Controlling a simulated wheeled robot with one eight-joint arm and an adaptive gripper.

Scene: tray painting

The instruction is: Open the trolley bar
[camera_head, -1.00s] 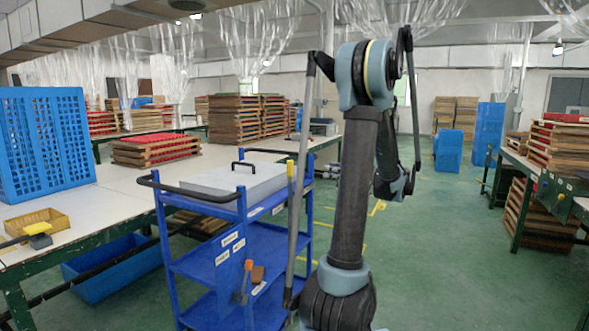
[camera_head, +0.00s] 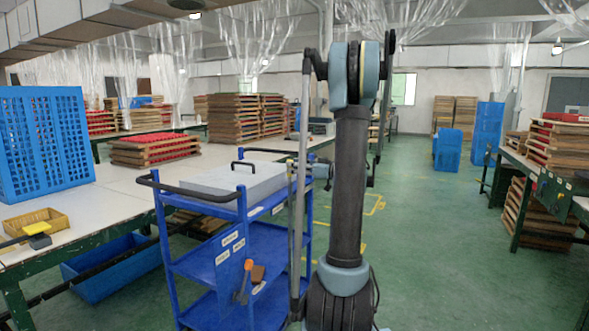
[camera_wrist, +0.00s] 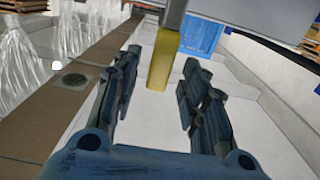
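The blue trolley (camera_head: 222,262) stands left of centre in the head view, with black push bars (camera_head: 198,191) at its top and a grey lid (camera_head: 235,178) with a black handle. In the wrist view, a yellow upright bar end (camera_wrist: 163,58) with a grey part above it shows between the fingers of my gripper (camera_wrist: 161,72). My gripper is open, with a finger on either side of the yellow piece and clear gaps. I cannot tell how deep it sits between the fingers.
A long white worktable (camera_head: 130,192) runs left of and behind the trolley, with a blue crate (camera_head: 45,143) and a yellow tray (camera_head: 35,221). Stacked wooden trays (camera_head: 545,160) stand on the right-hand bench. The green floor (camera_head: 430,250) between is open.

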